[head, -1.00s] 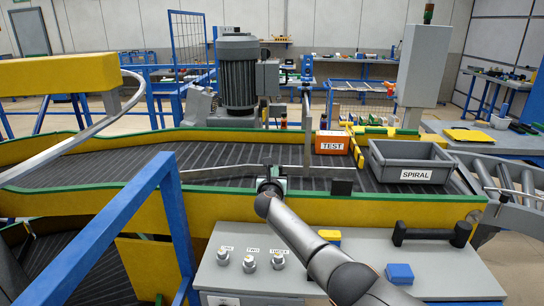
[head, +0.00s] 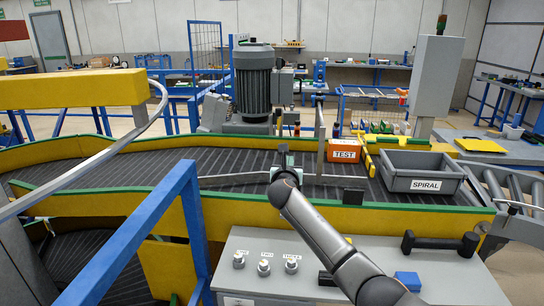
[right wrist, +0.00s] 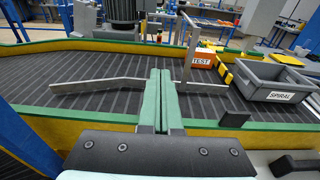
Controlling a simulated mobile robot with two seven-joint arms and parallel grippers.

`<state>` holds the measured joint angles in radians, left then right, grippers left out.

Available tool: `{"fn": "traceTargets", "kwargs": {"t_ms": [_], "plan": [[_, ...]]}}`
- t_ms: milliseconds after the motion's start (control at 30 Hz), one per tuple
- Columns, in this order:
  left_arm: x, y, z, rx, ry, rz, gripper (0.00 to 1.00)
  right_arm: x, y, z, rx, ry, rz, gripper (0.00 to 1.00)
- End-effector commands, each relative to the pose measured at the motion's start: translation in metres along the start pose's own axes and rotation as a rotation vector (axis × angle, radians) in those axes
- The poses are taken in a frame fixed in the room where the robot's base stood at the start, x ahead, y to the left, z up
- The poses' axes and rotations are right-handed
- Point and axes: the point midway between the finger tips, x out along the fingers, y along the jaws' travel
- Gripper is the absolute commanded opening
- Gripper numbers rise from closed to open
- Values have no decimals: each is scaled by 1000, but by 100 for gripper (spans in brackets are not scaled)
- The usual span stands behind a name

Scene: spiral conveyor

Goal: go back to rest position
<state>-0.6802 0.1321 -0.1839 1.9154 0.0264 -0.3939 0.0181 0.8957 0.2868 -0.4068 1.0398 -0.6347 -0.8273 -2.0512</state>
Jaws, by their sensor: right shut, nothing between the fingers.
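My right arm reaches up over the grey control box toward the spiral conveyor (head: 115,173). My right gripper (head: 283,158) is over the near part of the dark belt, its tip beside the thin metal guide bar. In the right wrist view, its two green fingers (right wrist: 160,78) are pressed together with nothing between them. An orange box marked TEST (head: 343,155) sits on the belt to the right of the gripper. A grey crate marked SPIRAL (head: 424,185) stands at the belt's right end and looks empty. My left gripper is not in view.
The control box (head: 240,245) has several knobs, a black handle (head: 440,243) and a blue block (head: 408,280). A blue frame (head: 150,235) rises at the near left. A grey motor (head: 253,85) stands behind the belt, and a grey cabinet (head: 437,75) behind the crate.

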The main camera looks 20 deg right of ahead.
Motion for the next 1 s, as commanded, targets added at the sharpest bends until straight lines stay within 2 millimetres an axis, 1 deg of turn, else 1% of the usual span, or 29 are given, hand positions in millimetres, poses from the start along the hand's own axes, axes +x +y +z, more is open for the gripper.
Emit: {"fn": "traceTargets", "kwargs": {"t_ms": [133, 200, 267, 367, 400, 467, 500, 567, 600, 667, 700, 767, 800, 833, 867, 900, 967, 1000], "plan": [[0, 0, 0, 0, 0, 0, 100, -1, 0, 2, 1, 0, 1, 0], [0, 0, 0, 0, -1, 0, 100, -3, 1, -4, 19, 9, 3, 0], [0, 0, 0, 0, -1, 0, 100, -9, 3, -17, 64, 31, 7, 0], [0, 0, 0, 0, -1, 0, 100, -28, 6, -56, 221, 102, 11, 0], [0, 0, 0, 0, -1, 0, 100, -40, 7, -78, 309, 143, 8, 0], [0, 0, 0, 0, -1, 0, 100, -61, 6, -111, 457, 214, -6, 0], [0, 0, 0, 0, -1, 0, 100, -77, 4, -133, 563, 263, -24, 0], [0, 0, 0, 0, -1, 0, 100, -102, 1, -164, 718, 338, -59, 0], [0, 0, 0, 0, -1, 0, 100, -120, -2, -183, 820, 386, -91, 0], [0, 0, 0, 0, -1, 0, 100, -148, -8, -210, 969, 457, -148, 0], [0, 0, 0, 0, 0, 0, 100, -168, -14, -227, 1067, 502, -193, 0], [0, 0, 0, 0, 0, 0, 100, -198, -22, -249, 1210, 566, -270, 0], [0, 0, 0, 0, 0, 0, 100, -218, -28, -262, 1303, 605, -329, 0], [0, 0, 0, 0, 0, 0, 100, -234, -33, -271, 1371, 633, -377, 0], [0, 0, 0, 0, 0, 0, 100, -250, -38, -279, 1437, 657, -426, 0], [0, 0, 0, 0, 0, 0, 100, -271, -45, -289, 1523, 687, -496, 0], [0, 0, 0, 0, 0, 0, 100, -303, -57, -301, 1643, 724, -610, 0], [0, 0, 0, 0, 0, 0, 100, -322, -64, -307, 1715, 742, -685, 0]]}}
